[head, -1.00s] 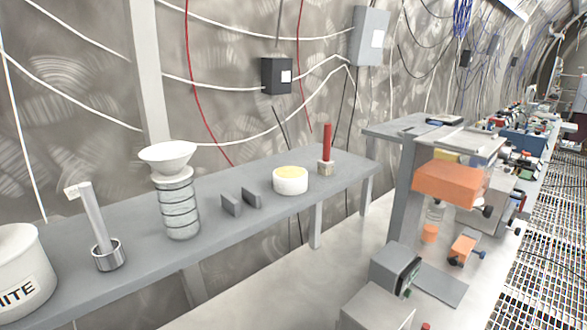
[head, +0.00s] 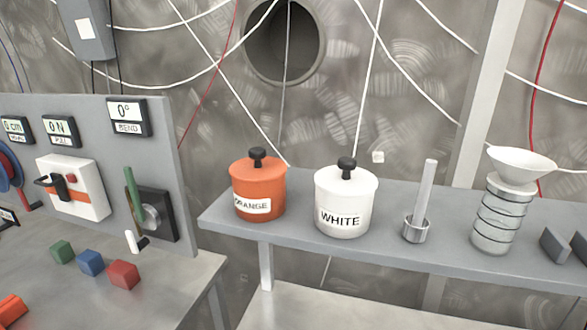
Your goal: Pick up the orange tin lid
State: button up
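The orange tin (head: 258,192), labelled ORANGE, stands upright near the left end of a grey shelf. Its orange lid (head: 257,164) sits on top of it and has a black knob (head: 257,153). A white tin (head: 345,202), labelled WHITE, stands just to its right with its own black-knobbed lid on. My gripper is not in the head view, so its place relative to the lid cannot be seen.
The grey shelf (head: 305,237) also holds a metal cup with a rod (head: 417,222) and a coiled column with a white funnel (head: 503,205). At left, a control panel (head: 95,150) stands behind green, blue and red cubes (head: 91,262).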

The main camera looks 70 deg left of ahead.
aim_at(257, 168)
jog(key=u, duration=1.65)
